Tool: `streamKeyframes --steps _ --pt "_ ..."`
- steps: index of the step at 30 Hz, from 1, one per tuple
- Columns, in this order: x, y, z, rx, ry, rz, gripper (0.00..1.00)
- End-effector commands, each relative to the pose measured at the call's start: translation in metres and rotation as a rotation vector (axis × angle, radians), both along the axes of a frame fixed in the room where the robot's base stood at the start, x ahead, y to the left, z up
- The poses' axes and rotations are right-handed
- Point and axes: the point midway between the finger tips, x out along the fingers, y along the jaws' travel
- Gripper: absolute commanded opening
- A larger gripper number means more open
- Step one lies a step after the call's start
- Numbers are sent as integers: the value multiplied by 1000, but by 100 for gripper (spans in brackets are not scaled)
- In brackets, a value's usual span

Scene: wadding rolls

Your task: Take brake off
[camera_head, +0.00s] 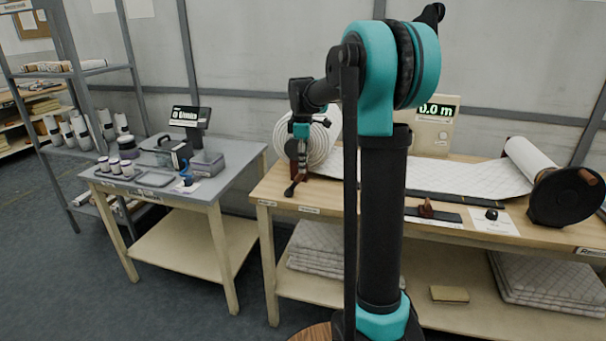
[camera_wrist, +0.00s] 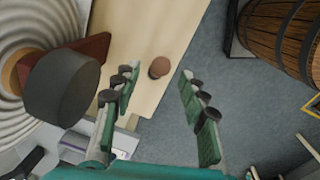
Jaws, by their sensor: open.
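No part is labelled as a brake. In the wrist view a dark grey round piece (camera_wrist: 62,88) with a reddish-brown arm (camera_wrist: 92,52) stands in front of the white wadding roll (camera_wrist: 22,42); I cannot tell if this is the brake. A small brown round knob (camera_wrist: 159,67) shows between my fingertips, over the pale tabletop; its attachment is hidden. My gripper (camera_wrist: 157,80) is open, with green fingers either side of that knob and no visible grip on it. In the head view my gripper (camera_head: 297,180) hangs at the left end of the bench, before the roll (camera_head: 322,135).
On the bench (camera_head: 283,187), a quilted sheet (camera_head: 440,176) runs right to a roll with a black disc (camera_head: 566,197). A red-brown handle (camera_head: 427,208) sits near the front edge. A grey side table (camera_head: 220,190) stands left. A wooden barrel (camera_wrist: 285,35) is at upper right in the wrist view.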

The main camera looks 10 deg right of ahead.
Motion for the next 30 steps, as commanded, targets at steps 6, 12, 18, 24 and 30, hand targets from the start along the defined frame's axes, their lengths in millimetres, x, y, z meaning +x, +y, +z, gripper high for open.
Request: streamKeyframes --steps 6,12,18,24,30 --pt "3 -1 -34 0 0 0 43" --pt "4 -1 -48 0 0 -1 43" --pt "5 -1 -49 0 0 0 43" --pt "5 -1 -49 0 0 0 30" --pt "4 -1 -49 0 0 0 6"
